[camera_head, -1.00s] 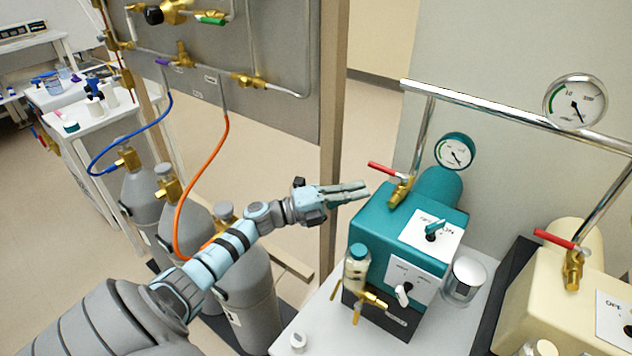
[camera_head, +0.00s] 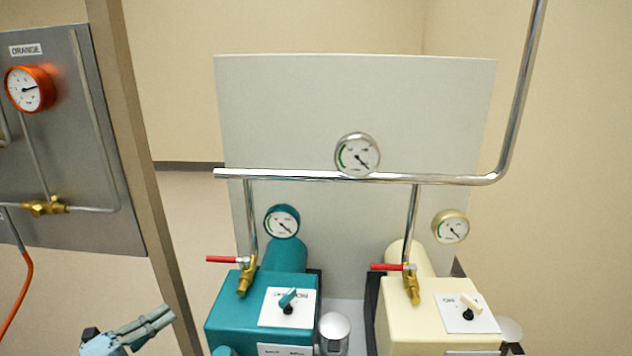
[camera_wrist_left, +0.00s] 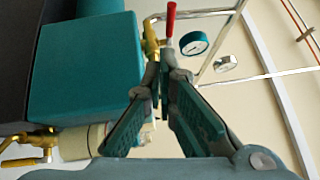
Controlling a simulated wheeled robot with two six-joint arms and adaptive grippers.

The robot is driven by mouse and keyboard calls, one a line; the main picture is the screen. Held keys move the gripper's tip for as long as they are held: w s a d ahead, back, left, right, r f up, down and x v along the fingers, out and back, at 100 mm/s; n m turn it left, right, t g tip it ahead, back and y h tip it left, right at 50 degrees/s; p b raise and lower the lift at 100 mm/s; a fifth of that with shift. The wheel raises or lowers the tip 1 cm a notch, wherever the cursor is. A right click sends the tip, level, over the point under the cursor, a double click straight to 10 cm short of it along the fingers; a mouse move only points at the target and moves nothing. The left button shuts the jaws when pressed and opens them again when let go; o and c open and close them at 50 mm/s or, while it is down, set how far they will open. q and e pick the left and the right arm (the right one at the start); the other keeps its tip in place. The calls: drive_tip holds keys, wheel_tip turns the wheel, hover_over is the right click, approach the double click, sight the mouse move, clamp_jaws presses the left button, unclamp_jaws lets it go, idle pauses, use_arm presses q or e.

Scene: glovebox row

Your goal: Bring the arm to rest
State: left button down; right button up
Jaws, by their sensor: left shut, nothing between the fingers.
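My left gripper (camera_head: 150,325) shows at the bottom left of the head view, left of the teal pump box (camera_head: 240,318) and apart from it. Its fingers are together with nothing between them. In the left wrist view the shut fingers (camera_wrist_left: 163,78) point toward a red-handled brass valve (camera_wrist_left: 152,42). The teal box also fills the left of that view (camera_wrist_left: 85,70). Most of my left arm is out of the head view. My right gripper is not in view.
A cream pump box (camera_head: 420,320) stands right of the teal one. Red valve levers (camera_head: 222,259) stick out left from both. A chrome pipe (camera_head: 300,176) with a gauge (camera_head: 357,155) runs above. A tan post (camera_head: 140,170) and grey gas panel (camera_head: 60,150) stand left.

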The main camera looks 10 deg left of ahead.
use_arm(q)
drive_tip(key=s+d+f+n+g+y, duration=0.2)
drive_tip(key=d+f+n+y, duration=0.1)
drive_tip(key=f+n+y, duration=0.4)
drive_tip(key=s+d+f+n+g+y, duration=0.15)
drive_tip(key=f+n+y, duration=0.35)
drive_tip(key=n, duration=0.5)
drive_tip(key=s+d+f+n+g, duration=0.2)
drive_tip(key=s+d+g, duration=0.1)
drive_tip(key=s, duration=0.4)
drive_tip(key=s+d+f+n+g+h, duration=0.1)
drive_tip(key=s+d+f+n+g, duration=0.15)
drive_tip(key=s, duration=0.45)
drive_tip(key=s+d+f+n+g, duration=0.1)
drive_tip(key=s+d+n+g, duration=0.25)
drive_tip(key=s, duration=0.35)
wheel_tip(320, 180, down, 19)
drive_tip(key=s+a+g, duration=0.2)
drive_tip(key=s+f+p, duration=0.1)
drive_tip(key=s+f, duration=1.1)
drive_tip(key=s, duration=0.1)
drive_tip(key=shift+s+g+p, duration=0.3)
drive_tip(key=shift+g, duration=0.05)
